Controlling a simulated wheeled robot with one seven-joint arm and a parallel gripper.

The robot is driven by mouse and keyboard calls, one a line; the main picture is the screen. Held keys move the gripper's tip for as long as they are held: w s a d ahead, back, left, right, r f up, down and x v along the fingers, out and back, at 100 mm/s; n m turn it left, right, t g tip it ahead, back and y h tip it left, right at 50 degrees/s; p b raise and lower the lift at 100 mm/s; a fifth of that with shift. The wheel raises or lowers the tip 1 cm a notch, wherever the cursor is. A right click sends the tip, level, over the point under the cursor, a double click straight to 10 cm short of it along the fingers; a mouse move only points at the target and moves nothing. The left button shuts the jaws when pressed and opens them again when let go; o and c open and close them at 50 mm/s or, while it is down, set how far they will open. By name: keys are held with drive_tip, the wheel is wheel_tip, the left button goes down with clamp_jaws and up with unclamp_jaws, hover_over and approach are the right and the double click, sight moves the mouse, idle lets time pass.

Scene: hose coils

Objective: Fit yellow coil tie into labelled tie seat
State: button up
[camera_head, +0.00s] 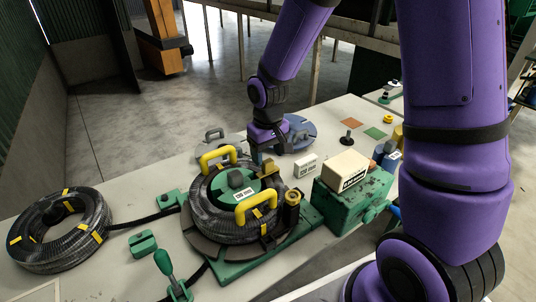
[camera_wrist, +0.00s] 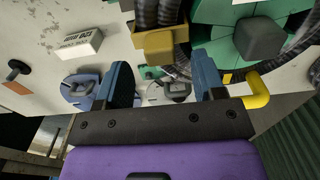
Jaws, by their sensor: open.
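Two yellow arched pieces sit on the black hose coil in the head view, one at the back (camera_head: 218,156) and one at the front (camera_head: 256,207). I cannot tell which is the named coil tie. The back arch also shows in the wrist view (camera_wrist: 261,88), right of my fingers. A green hub (camera_head: 238,180) inside the coil carries a white label, too small to read, so I cannot confirm the tie seat. My gripper (camera_wrist: 162,78) is open and empty, above the table behind the coil. A mustard block (camera_wrist: 158,46) with dark ribbed cylinders shows beyond the fingers.
A second hose coil (camera_head: 58,230) lies left. A green crate (camera_head: 352,200) with a labelled beige box (camera_head: 345,171) stands right of the reel. A white labelled block (camera_head: 306,165), a blue disc (camera_head: 303,133) and a grey loop (camera_head: 213,133) are around the gripper.

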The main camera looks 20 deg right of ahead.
drive_tip(key=shift+r, duration=0.35)
idle(0.3)
wheel_tip(320, 180, up, 11)
idle(0.5)
idle(1.0)
drive_tip(key=s+d+r+m+t, duration=0.1)
drive_tip(key=s+d+r+t, duration=0.1)
drive_tip(key=s+r, duration=0.5)
drive_tip(key=s+d+r+m+t, duration=0.1)
drive_tip(key=s+d+r+t, duration=0.2)
drive_tip(key=s, duration=1.2)
wheel_tip(320, 180, up, 4)
drive_tip(key=shift+d+f, duration=0.1)
drive_tip(key=shift+d, duration=0.9)
